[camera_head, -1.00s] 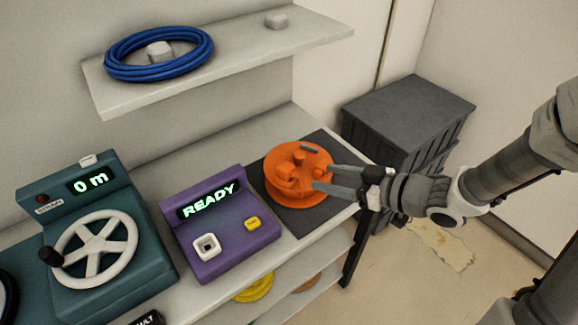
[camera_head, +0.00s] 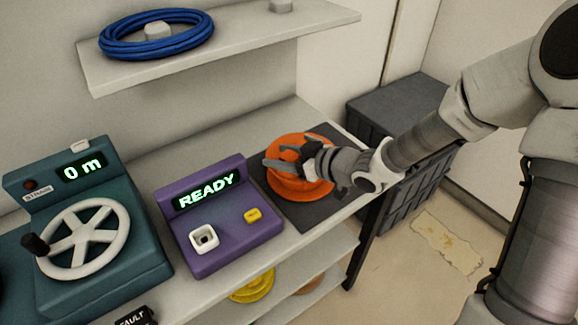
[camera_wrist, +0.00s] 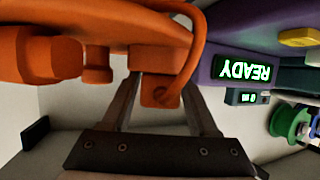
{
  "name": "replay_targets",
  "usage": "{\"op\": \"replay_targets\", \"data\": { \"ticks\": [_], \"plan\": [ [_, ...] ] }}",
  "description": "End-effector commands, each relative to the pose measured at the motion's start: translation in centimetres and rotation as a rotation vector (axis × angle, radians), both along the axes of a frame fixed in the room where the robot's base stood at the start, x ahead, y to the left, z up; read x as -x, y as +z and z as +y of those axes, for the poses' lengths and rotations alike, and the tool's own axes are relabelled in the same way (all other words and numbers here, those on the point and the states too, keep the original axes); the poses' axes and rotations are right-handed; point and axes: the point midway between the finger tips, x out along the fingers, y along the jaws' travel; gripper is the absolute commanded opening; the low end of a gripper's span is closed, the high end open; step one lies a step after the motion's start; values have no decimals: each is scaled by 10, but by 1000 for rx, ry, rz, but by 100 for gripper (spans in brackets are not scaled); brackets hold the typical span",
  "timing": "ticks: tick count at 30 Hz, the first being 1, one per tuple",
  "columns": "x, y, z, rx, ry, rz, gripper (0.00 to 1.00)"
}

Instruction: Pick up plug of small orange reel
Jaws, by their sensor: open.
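The small orange reel (camera_head: 318,192) lies on a dark mat on the bench, partly hidden by my gripper (camera_head: 276,160). In the wrist view, the reel (camera_wrist: 80,30) fills the upper left. A blocky orange piece with a cord by it, which looks like the plug (camera_wrist: 160,88), shows between the two fingers of my gripper (camera_wrist: 160,92). The jaws are open, with a gap showing on the left of the piece; whether the right finger touches it I cannot tell.
A purple box (camera_head: 215,225) reading READY stands just left of the reel. A teal winder (camera_head: 130,235) reading 0 m is further left. A shelf (camera_head: 250,40) with a blue cable coil (camera_head: 190,40) hangs above. A dark crate (camera_head: 405,100) stands at right.

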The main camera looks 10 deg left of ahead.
Motion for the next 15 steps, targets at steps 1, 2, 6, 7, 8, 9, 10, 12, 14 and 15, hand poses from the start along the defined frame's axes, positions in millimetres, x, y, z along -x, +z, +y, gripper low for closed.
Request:
{"op": "replay_targets", "data": {
  "ticks": [1, 2, 6, 7, 8, 9, 10, 12, 14, 15],
  "plan": [
    [-2, -3, 4, -1, 0, -1, 60],
    [-3, -3, 5, 0, -1, -2, 60],
    [-3, -2, 6, 1, -1, -1, 60],
    [-3, -2, 6, 1, -1, -1, 60],
    [-3, -2, 6, 1, -1, -1, 60],
    [-3, -2, 6, 1, -1, -1, 60],
    [-3, -2, 6, 0, -1, 0, 55],
    [-3, -2, 6, 0, -1, 0, 42],
    [-3, -2, 6, 0, -1, 0, 31],
    [-3, -2, 6, 0, -1, 0, 24]
  ]
}}
